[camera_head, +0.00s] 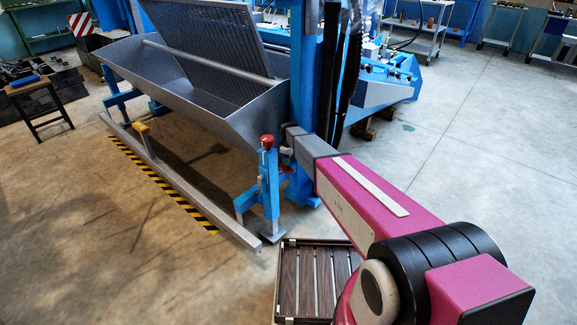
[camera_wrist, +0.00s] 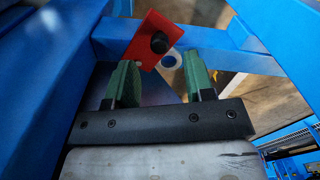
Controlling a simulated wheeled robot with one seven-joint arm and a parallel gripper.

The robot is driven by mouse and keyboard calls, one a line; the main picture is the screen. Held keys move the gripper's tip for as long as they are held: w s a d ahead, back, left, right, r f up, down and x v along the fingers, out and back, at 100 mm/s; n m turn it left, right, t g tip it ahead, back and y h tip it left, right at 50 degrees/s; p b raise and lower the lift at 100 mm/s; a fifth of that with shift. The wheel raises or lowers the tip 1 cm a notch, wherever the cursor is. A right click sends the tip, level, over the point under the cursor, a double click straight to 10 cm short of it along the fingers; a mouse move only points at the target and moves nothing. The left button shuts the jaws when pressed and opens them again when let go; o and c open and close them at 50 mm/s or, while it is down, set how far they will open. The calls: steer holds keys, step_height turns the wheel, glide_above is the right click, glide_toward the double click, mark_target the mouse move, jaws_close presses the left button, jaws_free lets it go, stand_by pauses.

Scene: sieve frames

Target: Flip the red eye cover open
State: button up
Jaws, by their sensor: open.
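The red eye cover (camera_wrist: 148,30) is a flat red plate with a black round knob, set at a tilt against a blue beam in the wrist view. A small round eye with a blue rim (camera_wrist: 169,61) shows just beside its lower right edge. My gripper (camera_wrist: 158,72) is open, with its two green fingers apart and nothing between them. The left fingertip is close below the plate's lower left edge; I cannot tell whether they touch. The right fingertip is to the right of the eye.
Blue beams (camera_wrist: 240,55) surround my gripper closely in the wrist view. In the head view, a grey metal trough (camera_head: 190,85) with a raised grille stands at the left, beside a blue column (camera_head: 303,90). A slatted crate (camera_head: 290,280) sits near my arm. Floor at right is clear.

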mark_target(291, 169)
steer(key=shift+f, duration=1.95)
jaws_close()
steer(key=shift+d, duration=0.1)
steer(key=n, duration=0.1)
steer(key=w+d+n, duration=0.1)
steer(key=n, duration=0.1)
steer(key=shift+d+n, duration=0.15)
steer(key=shift+n, duration=0.15)
steer(key=shift+w+d+n, duration=0.3)
steer(key=shift+w+n, duration=0.1)
steer(key=shift+n, duration=0.6)
steer(key=shift+w+d+n, duration=0.3)
steer(key=shift+w+n, duration=0.05)
steer(key=shift+n, duration=0.65)
